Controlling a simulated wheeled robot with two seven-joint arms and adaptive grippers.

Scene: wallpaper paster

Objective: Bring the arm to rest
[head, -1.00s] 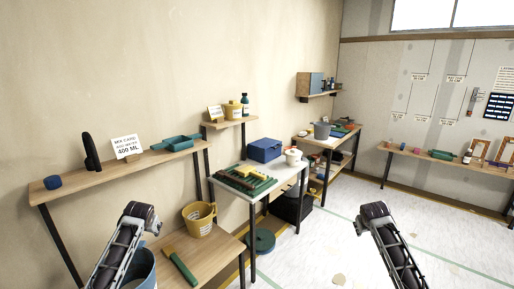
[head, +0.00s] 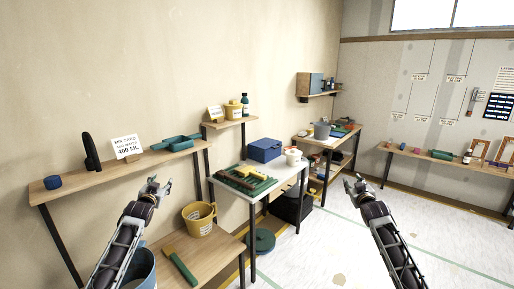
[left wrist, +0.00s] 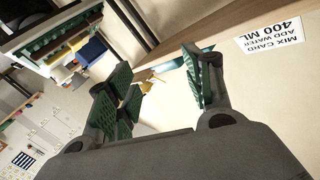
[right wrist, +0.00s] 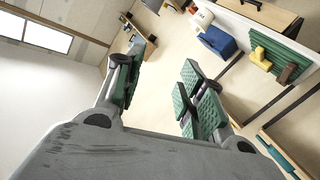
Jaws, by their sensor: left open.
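My left gripper (head: 158,186) is raised in front of the left shelf and the low bench in the head view. Its green-padded fingers (left wrist: 163,85) stand apart with nothing between them in the left wrist view. My right gripper (head: 356,184) is raised over the open floor, to the right of the grey table. Its fingers (right wrist: 162,90) are also spread and empty in the right wrist view. Neither gripper touches anything that I can see.
The left shelf (head: 100,176) holds a mix card (head: 126,147) and a teal tray (head: 176,142). A yellow bucket (head: 199,218) stands on the low bench (head: 207,259). The grey table (head: 284,177) carries a blue box (head: 264,150). Floor (head: 325,245) on the right is clear.

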